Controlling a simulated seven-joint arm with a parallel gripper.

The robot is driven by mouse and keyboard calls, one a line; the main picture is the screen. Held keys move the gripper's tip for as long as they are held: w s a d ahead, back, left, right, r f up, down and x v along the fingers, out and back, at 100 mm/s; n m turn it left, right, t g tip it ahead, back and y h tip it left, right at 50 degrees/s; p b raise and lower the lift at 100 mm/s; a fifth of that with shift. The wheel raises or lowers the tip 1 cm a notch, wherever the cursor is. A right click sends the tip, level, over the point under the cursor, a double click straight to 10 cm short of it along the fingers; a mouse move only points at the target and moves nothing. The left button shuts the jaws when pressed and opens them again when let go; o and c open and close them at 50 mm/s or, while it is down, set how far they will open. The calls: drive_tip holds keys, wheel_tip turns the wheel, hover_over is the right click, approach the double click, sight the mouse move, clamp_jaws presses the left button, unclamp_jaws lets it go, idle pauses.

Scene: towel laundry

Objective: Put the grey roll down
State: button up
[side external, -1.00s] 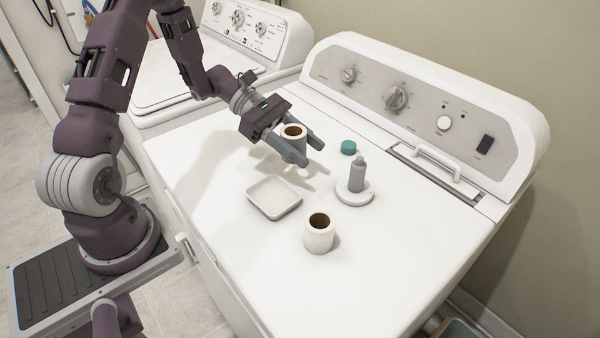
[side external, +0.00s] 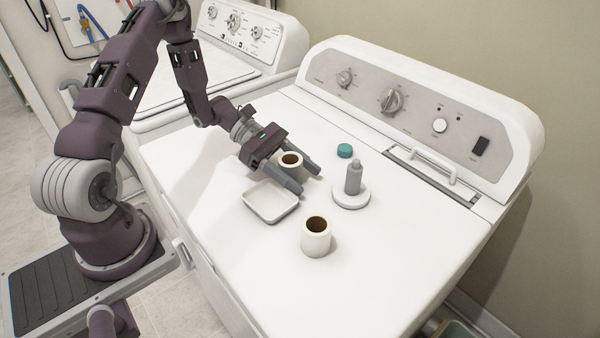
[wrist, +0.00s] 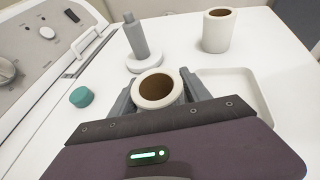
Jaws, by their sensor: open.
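No roll looks clearly grey. An off-white roll with a brown core (side external: 291,170) stands upright between the fingers of my gripper (side external: 304,179), low at the washer top. It also shows in the wrist view (wrist: 158,102), where my gripper (wrist: 160,90) has a finger on either side of it. The jaws are open around the roll. The fingers hide its lower part, so I cannot tell for sure that its base touches the surface. A second off-white roll (side external: 316,240) stands nearer the front, also in the wrist view (wrist: 217,34).
A shallow white tray (side external: 270,218) lies just in front of the gripper. A grey bottle (side external: 353,180) stands on a round white dish (side external: 351,202). A teal cap (side external: 345,151) lies behind. The white washer top (side external: 380,260) is clear at the front right.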

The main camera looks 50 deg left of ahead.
sight(280, 157)
drive_tip(key=shift+r, duration=0.2)
drive_tip(key=v, duration=1.1)
drive_tip(key=shift+a, duration=0.15)
drive_tip(key=shift+s+a+r, duration=0.1)
drive_tip(key=shift+a+r, duration=0.05)
drive_tip(key=shift+r, duration=0.1)
drive_tip(key=s+d+r+m+g+y, duration=0.2)
drive_tip(key=s+d+r+m+y, duration=0.8)
drive_tip(key=s+d+r+m, duration=0.3)
drive_tip(key=s+r+m, duration=0.1)
drive_tip(key=m, duration=0.2)
drive_tip(key=shift+m+g, duration=0.3)
drive_tip(key=shift+g, duration=0.1)
drive_tip(key=shift+o, duration=0.3)
drive_tip(key=s+m+t+y, duration=0.1)
drive_tip(key=s+r+m+t+y, duration=0.1)
drive_tip(key=s+m, duration=0.1)
drive_tip(key=s+r+m+t, duration=0.1)
drive_tip(key=shift+s+a+r+m+t+y, duration=0.1)
drive_tip(key=shift+s+a+m+t+y, duration=0.1)
drive_tip(key=shift+m+t+y, duration=0.15)
drive_tip(key=shift+s+a+t, duration=0.1)
drive_tip(key=shift+t, duration=0.15)
